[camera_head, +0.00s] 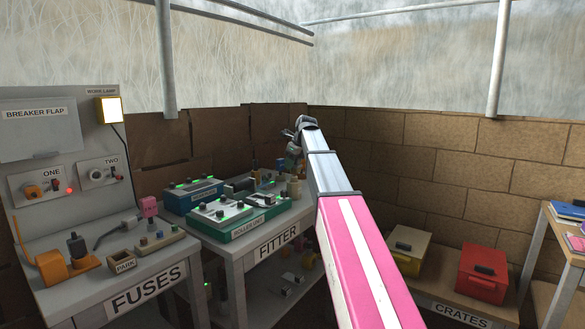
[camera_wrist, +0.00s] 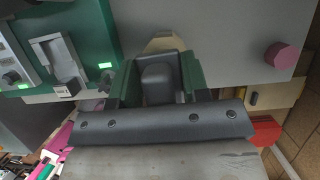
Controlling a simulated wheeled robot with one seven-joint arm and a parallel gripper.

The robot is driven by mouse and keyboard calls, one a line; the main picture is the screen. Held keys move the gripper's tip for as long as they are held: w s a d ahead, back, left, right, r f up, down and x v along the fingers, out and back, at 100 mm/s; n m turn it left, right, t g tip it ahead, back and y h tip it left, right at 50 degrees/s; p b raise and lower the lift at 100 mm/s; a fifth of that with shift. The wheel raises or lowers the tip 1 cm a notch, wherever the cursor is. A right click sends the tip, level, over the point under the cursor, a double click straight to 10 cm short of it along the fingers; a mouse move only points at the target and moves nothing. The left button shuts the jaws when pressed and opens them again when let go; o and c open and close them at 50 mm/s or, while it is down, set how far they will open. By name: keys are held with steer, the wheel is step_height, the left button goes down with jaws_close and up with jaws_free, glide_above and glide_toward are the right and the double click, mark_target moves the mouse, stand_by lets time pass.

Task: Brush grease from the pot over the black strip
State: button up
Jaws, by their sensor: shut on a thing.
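My gripper (camera_head: 291,150) is above the back of the bench labelled FITTER. In the wrist view my gripper (camera_wrist: 158,80) is shut on a dark grey block-like thing (camera_wrist: 158,88), with a tan part (camera_wrist: 165,43) showing beyond it. It may be the brush, but its bristles cannot be made out. A small beige cylinder (camera_head: 294,188), possibly the grease pot, stands on the bench below my gripper. The green-based roller unit (camera_head: 238,217) is left of it, with a dark and white piece (camera_head: 262,200) on top. I cannot tell which part is the black strip.
A blue box (camera_head: 193,195) stands behind the roller unit. The FUSES bench (camera_head: 180,270) with a panel is at the left. A beige crate (camera_head: 408,245) and a red crate (camera_head: 482,272) are at the right. A pink knob (camera_wrist: 283,55) shows in the wrist view.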

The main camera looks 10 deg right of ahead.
steer(key=shift+r, duration=2.6)
